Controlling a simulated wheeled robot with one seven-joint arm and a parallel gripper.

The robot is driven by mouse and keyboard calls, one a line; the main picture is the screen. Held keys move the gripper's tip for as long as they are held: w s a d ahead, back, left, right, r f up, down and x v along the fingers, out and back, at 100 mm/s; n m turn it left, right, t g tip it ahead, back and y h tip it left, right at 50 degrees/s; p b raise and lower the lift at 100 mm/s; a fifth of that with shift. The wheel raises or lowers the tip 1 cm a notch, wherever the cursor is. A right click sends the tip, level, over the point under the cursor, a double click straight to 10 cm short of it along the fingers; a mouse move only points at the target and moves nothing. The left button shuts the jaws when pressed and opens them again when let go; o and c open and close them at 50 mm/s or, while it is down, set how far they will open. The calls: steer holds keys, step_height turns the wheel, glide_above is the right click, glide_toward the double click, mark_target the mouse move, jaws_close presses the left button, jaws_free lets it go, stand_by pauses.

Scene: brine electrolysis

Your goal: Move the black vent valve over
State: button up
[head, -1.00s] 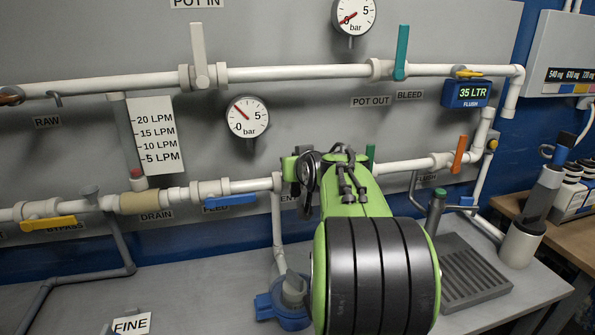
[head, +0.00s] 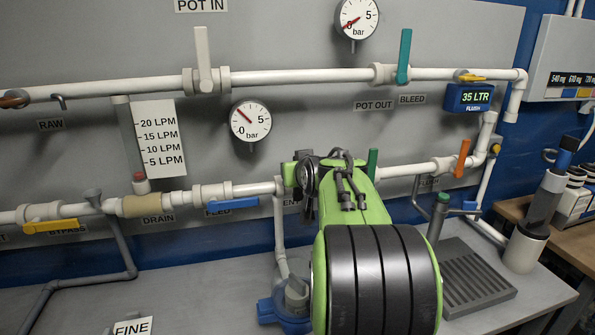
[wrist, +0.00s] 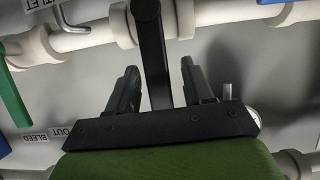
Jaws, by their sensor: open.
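The black vent valve handle (wrist: 152,50) shows in the wrist view as a long dark lever below a white pipe fitting. My gripper (wrist: 158,66) is open, with one dark finger on each side of the lever. I see gaps between the lever and both fingers. The lever's lower end disappears behind the dark gripper body. In the head view my green arm hides the valve and the gripper.
A green handle (wrist: 15,100) stands at the left of the wrist view. In the head view, an orange handle (head: 462,158) is right of my arm and a blue handle (head: 232,204) is left. White pipes run along the grey panel (head: 300,110).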

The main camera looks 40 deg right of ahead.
steer(key=p+v, duration=0.1)
steer(key=v, duration=1.4)
steer(key=shift+s+a+p, duration=0.25)
steer(key=shift+s+p, duration=0.05)
steer(key=shift+p, duration=0.05)
steer(key=shift+r, duration=0.1)
steer(key=a+f+n+g+y+p, duration=0.15)
steer(key=a+y+p, duration=0.3)
steer(key=a, duration=0.75)
steer(key=s+a+f+n+g+y+p, duration=0.1)
steer(key=s+a+f+n+g+p, duration=0.1)
steer(key=s+a, duration=0.4)
steer(key=s+a+f+n+g+y+p, duration=0.1)
steer(key=s+a+f+n+g+p, duration=0.1)
steer(key=s+a, duration=0.4)
steer(key=shift+s+f+g+p, duration=0.4)
steer(key=shift+f+p, duration=0.15)
steer(key=shift+p, duration=0.4)
